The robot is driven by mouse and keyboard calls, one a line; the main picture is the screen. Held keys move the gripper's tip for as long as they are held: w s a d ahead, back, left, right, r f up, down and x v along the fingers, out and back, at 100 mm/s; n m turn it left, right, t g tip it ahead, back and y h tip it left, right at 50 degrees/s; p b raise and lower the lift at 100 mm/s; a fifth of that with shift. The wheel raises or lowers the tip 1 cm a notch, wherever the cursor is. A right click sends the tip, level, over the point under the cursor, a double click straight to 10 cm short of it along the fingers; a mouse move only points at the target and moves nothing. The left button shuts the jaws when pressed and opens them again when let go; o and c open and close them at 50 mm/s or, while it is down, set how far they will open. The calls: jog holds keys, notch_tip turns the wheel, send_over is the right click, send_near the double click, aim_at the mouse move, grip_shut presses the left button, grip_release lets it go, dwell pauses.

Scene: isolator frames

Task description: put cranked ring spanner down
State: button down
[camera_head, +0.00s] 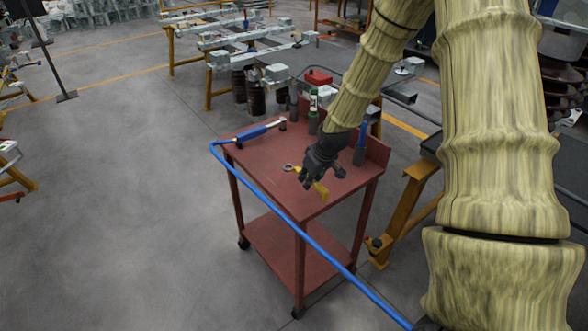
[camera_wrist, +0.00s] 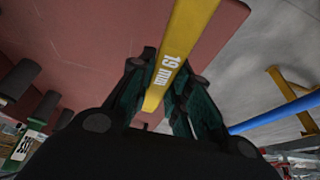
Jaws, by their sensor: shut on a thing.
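The cranked ring spanner (camera_head: 320,189) is yellow in the middle with a grey ring end (camera_head: 288,167) at the left. My gripper (camera_head: 308,180) is shut on it, over the front part of the red trolley's top (camera_head: 255,160). In the wrist view the yellow shaft (camera_wrist: 182,40) carries the mark "19 mm" and runs between the two fingers of my gripper (camera_wrist: 160,88). I cannot tell whether the spanner touches the trolley top.
A blue-handled tool (camera_head: 258,131) with a blue hose lies at the trolley's left rear edge. A green-labelled bottle (camera_head: 313,103) and several dark holders stand along the back. A blue-topped tool (camera_head: 360,145) stands at the right. The trolley's left front top is clear.

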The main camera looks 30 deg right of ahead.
jog(key=shift+w+d, duration=0.15)
jog(key=shift+d, duration=0.1)
jog(key=w+d+p, duration=0.1)
jog(key=w, duration=0.4)
jog(key=w+d+f+p, duration=0.1)
jog(key=w+d, duration=0.1)
jog(key=w, duration=0.3)
jog(key=w+d+p, duration=0.1)
jog(key=w+d, duration=0.1)
jog(key=w, duration=0.2)
jog(key=shift+w+d+f+p, duration=0.1)
jog(key=shift+w+f+p, duration=0.2)
jog(key=shift+w, duration=0.1)
jog(key=shift+f+p, duration=0.65)
jog(key=shift+f, duration=1.05)
jog(key=c, duration=1.3)
grip_release()
jog(key=shift+f, duration=0.15)
jog(key=shift+b+v, duration=1.4)
jog(key=shift+v, duration=4.75)
